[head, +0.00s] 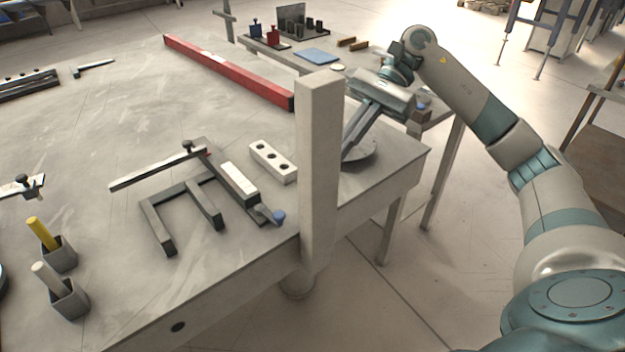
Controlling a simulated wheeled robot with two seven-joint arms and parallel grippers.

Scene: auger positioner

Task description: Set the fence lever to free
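A dark metal fixture (207,205) with a long fence-like bar (155,170) lies on the grey table (85,130). A black knob (187,147) stands near the bar's right end. A short lever with a blue tip (277,216) sticks out at the fixture's front right, near the table edge. No lever is readably marked as the fence lever, and its setting cannot be read. My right gripper (352,132) is beyond the pale post, at the table's right end, well away from the fixture. Its fingertips are partly hidden, and its opening is unclear. My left gripper is out of view.
A pale upright post (318,160) stands at the front edge, between the fixture and my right gripper. A white block with holes (272,161) lies beside the fixture. A red beam (228,72) lies behind. Two cups (60,256) (70,300) stand at left.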

